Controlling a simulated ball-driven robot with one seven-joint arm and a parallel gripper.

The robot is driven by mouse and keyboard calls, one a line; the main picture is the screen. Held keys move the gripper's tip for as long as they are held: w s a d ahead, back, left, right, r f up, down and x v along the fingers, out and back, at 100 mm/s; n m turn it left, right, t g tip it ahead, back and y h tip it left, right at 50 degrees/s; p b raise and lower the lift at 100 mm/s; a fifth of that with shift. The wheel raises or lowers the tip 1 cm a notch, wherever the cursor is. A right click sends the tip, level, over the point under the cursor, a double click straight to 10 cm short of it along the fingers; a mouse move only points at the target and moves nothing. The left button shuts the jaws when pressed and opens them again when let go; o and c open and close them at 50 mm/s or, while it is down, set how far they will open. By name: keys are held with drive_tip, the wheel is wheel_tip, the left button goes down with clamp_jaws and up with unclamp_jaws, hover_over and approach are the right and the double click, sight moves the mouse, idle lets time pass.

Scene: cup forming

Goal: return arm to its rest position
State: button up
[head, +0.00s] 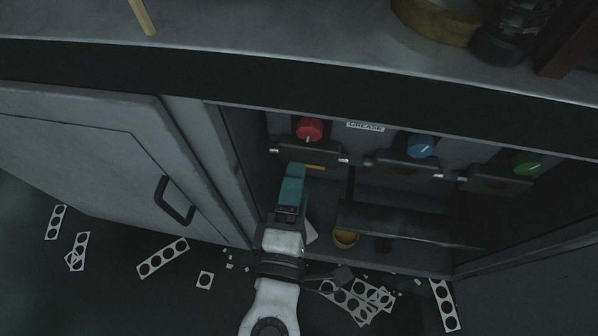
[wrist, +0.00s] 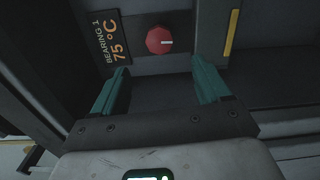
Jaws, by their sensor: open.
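My gripper (head: 291,190) reaches into the open cabinet in the head view, below the red knob (head: 309,129). In the wrist view my gripper (wrist: 163,88) has its two teal fingers spread apart, with nothing between them. The red knob (wrist: 160,40) shows there beyond the fingertips, with a gap between. My arm comes up from the bottom of the head view, its white wrist below the teal fingers.
A blue knob (head: 422,146) and a green knob (head: 527,163) sit further right on the panel. A grey cabinet door (head: 95,150) stands left. A yellow cup-like object (head: 346,238) lies right of my wrist. Punched strips (head: 163,257) litter the floor.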

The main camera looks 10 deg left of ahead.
idle(0.5)
drive_tip(key=s+d+f+m+g+h, duration=0.1)
drive_tip(key=d+f+m+g+h, duration=0.35)
drive_tip(key=d, duration=0.85)
drive_tip(key=d+f+m+g+h, duration=0.1)
drive_tip(key=d+f+m+g, duration=0.6)
drive_tip(key=d, duration=0.5)
drive_tip(key=s+d+f+m+g+y, duration=0.3)
drive_tip(key=s+f+m, duration=0.1)
drive_tip(key=s, duration=0.3)
drive_tip(key=s+d+f+m+g+y, duration=0.3)
drive_tip(key=s+f+m, duration=0.1)
drive_tip(key=s, duration=0.3)
wheel_tip(320, 180, up, 25)
drive_tip(key=p, duration=2.4)
drive_tip(key=shift+f, duration=0.15)
drive_tip(key=shift+s+n+t, duration=0.1)
drive_tip(key=shift+n+t, duration=0.15)
